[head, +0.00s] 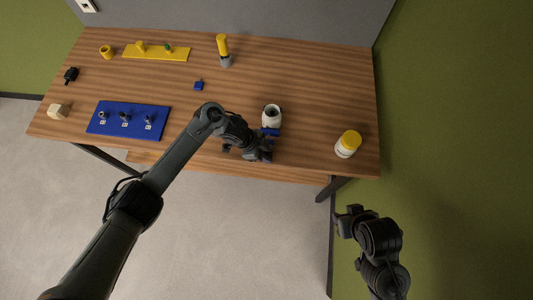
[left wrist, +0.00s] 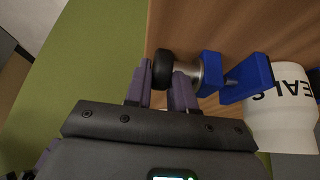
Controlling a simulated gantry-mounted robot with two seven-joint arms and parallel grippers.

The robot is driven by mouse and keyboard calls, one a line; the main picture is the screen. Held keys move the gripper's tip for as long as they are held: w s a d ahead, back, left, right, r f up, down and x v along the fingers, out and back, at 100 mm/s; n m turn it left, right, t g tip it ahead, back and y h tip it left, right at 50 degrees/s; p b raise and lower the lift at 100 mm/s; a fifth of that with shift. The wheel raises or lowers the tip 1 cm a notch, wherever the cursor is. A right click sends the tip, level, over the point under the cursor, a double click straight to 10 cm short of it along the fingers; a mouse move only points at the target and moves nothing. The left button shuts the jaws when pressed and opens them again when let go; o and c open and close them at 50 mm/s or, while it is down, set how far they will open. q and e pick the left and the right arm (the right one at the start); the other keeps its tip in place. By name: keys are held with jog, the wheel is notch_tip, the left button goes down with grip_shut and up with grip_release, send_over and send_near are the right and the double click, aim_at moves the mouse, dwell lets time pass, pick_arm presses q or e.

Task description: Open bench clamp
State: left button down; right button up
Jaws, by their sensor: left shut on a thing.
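The bench clamp (head: 271,132) is near the front edge of the table, partly hidden by my left gripper in the head view. In the left wrist view it has two blue blocks (left wrist: 250,76) joined by a metal shaft, with a round black knob (left wrist: 163,68) at the end. My left gripper (head: 264,150) is shut on the knob, with one finger on each side of it in the left wrist view (left wrist: 160,85). A white jar (head: 271,113) with dark lettering stands right by the clamp; whether they touch is unclear. My right gripper (head: 343,221) hangs off the table, empty.
A yellow-capped bottle (head: 347,145) stands at the right. A blue tray (head: 112,108) with several small items, a pale block (head: 58,111), a yellow tray (head: 155,55), a yellow cup (head: 106,52) and a yellow-handled tool (head: 223,48) are elsewhere. A small blue piece (head: 199,86) lies mid-table.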

pick_arm(q)
jog(key=h+b, duration=0.3)
jog(key=shift+a+f+h+b, duration=0.3)
jog(key=shift+g+h+b, duration=0.3)
jog(key=shift+h+b, duration=0.5)
jog(key=shift+b, duration=0.2)
jog(key=shift+a+r+h+b, duration=0.1)
jog(key=shift+r+h+b, duration=0.1)
jog(key=shift+h+b, duration=0.1)
jog(key=c, duration=1)
grip_release()
jog(key=shift+c, duration=0.2)
jog(key=shift+w+a+r, duration=0.1)
jog(key=shift+a+r, duration=0.15)
jog(key=shift+a, duration=0.2)
jog(key=b+v, duration=0.1)
jog(key=v, duration=0.9)
jog(key=shift+d, duration=0.1)
